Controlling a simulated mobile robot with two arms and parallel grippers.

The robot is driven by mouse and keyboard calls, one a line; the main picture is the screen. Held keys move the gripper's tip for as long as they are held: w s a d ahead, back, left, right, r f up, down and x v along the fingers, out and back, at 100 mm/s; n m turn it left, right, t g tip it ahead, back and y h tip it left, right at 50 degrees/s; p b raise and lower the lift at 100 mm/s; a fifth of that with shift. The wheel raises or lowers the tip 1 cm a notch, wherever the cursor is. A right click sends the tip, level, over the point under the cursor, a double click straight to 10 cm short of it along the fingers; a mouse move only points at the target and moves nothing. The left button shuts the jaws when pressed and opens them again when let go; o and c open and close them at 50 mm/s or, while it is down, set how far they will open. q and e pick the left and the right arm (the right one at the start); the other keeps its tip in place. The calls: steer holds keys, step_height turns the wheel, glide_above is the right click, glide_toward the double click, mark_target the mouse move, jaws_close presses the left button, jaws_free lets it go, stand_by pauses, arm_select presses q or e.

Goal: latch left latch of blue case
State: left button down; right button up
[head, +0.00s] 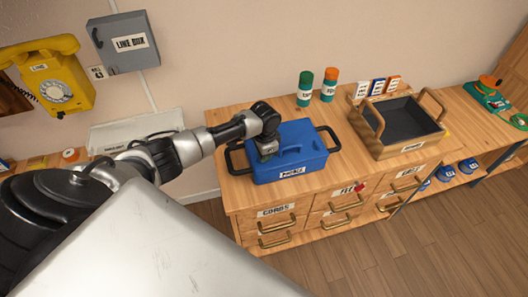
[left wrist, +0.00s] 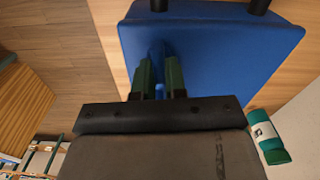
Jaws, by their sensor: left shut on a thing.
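The blue case (head: 300,155) sits on the wooden cabinet top, lid down, with a label on its front and black handles at both sides. In the left wrist view the blue case (left wrist: 225,50) fills the middle. There my left gripper (left wrist: 160,80) has its two green fingers close together around a small blue piece at the case, which looks like the latch (left wrist: 159,90). The fingers hide most of that piece. My right gripper is not in view.
A wooden tray (head: 375,122) with handles stands right of the case. Green (head: 305,88) and orange (head: 329,84) canisters stand behind it. A yellow wall phone (head: 52,75) and a grey line box (head: 125,42) hang at the left. Bare cabinet top lies in front of the tray.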

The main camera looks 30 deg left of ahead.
arm_select(q)
steer(key=shift+m, duration=0.7)
steer(key=c, duration=1.2)
jaws_free()
steer(key=shift+d, duration=0.1)
steer(key=shift+o, duration=0.2)
step_height(320, 180, up, 11)
steer(key=b, duration=0.1)
steer(key=shift+b, duration=0.35)
steer(key=shift+f, duration=0.15)
